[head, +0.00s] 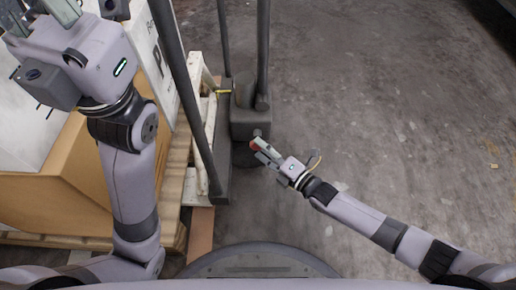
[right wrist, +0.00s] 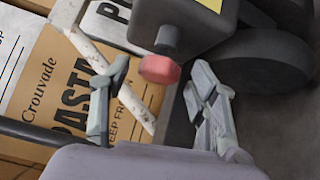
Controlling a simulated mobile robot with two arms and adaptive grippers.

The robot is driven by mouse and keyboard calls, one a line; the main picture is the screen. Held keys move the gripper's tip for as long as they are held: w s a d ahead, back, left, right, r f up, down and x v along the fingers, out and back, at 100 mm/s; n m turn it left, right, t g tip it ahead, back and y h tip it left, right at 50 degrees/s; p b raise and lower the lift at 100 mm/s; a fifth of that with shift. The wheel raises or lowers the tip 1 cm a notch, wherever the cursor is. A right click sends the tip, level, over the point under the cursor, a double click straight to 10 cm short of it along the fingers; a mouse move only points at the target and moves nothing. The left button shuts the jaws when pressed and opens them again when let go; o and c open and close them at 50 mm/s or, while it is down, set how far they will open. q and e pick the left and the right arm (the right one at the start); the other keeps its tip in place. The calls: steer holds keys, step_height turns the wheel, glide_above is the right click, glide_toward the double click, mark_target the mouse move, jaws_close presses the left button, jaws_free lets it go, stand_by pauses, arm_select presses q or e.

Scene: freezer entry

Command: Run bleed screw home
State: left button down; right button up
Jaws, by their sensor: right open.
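The bleed screw, a red knob (right wrist: 160,69) on a short grey stem, sticks out of a dark grey block (right wrist: 188,22) in the right wrist view. In the head view only a bit of red (head: 254,146) shows at my right gripper's tips, below the grey pump block (head: 250,122). My right gripper (right wrist: 158,98) is open. Its two fingers stand apart on either side of the knob's line, with the knob just beyond them and no contact visible. My left gripper (head: 40,14) is raised at the top left; its fingertips are cut off by the frame edge.
Dark upright posts (head: 263,50) of the lifting truck rise beside the block. A wooden pallet (head: 196,150) with a cardboard carton (head: 50,185) and white boxes stands on the left. A dark wheel (right wrist: 262,60) sits right of the knob.

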steer(key=shift+b+x, duration=0.3)
steer(key=shift+x, duration=0.95)
steer(key=shift+c, duration=0.4)
steer(key=c, duration=1.1)
